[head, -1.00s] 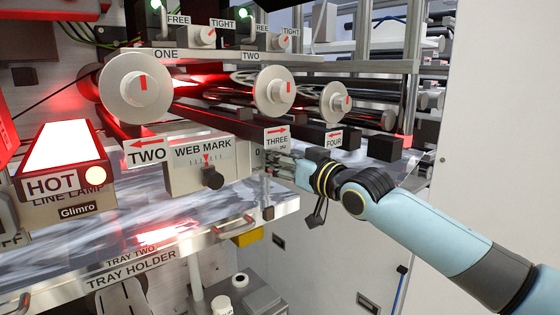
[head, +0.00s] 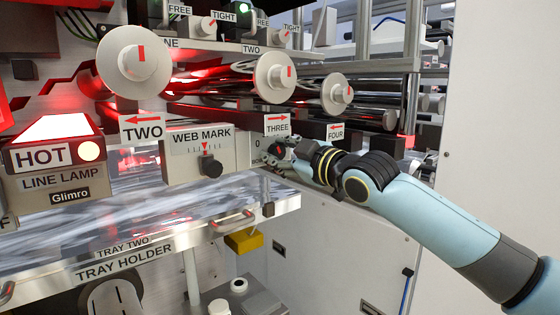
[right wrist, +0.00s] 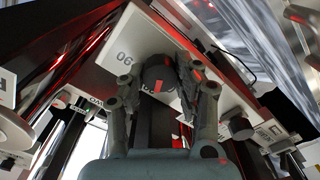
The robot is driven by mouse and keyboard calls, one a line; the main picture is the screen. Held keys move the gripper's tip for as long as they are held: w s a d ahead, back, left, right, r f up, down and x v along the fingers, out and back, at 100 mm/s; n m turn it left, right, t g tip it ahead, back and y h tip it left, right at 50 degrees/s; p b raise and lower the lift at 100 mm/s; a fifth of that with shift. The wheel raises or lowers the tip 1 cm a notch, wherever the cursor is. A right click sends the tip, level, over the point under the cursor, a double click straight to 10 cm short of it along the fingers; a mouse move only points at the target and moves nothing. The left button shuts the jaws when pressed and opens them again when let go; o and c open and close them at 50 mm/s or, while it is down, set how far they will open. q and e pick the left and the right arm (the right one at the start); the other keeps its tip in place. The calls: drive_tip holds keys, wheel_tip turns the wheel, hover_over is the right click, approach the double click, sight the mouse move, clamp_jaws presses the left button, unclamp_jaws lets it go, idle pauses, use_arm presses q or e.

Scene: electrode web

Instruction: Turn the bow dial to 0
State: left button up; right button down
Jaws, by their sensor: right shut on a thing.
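The bow dial shows in the right wrist view as a dark round knob (right wrist: 157,73) with a red mark on its near side. It sits on a pale panel (right wrist: 122,45) where the figure 90 appears upside down. My right gripper (right wrist: 158,82) has a finger on each side of the knob and is shut on it. In the head view my right gripper (head: 277,152) is at the right end of the web mark unit, beside a printed 0 (head: 257,142). There the gripper hides most of the dial, so its exact reading is unclear. My left gripper is not in view.
The web mark box (head: 195,165) with its own dark knob stands left of the gripper. Arrow plates three (head: 277,125) and four (head: 336,132) and rollers are just above. The tray holder (head: 150,250) lies below left. A white panel (head: 500,130) is at right.

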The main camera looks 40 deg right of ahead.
drive_tip(key=n, duration=0.1)
drive_tip(key=n+b, duration=0.1)
drive_tip(key=n, duration=0.1)
drive_tip(key=shift+f+n+b, duration=0.2)
drive_tip(key=shift+n+b, duration=0.65)
drive_tip(key=shift+n, duration=0.95)
drive_tip(key=c, duration=0.9)
unclamp_jaws()
drive_tip(key=shift+r, duration=0.1)
drive_tip(key=shift+c, duration=0.2)
drive_tip(key=s, duration=0.7)
drive_tip(key=shift+s+d, duration=0.25)
drive_tip(key=shift+s, duration=0.05)
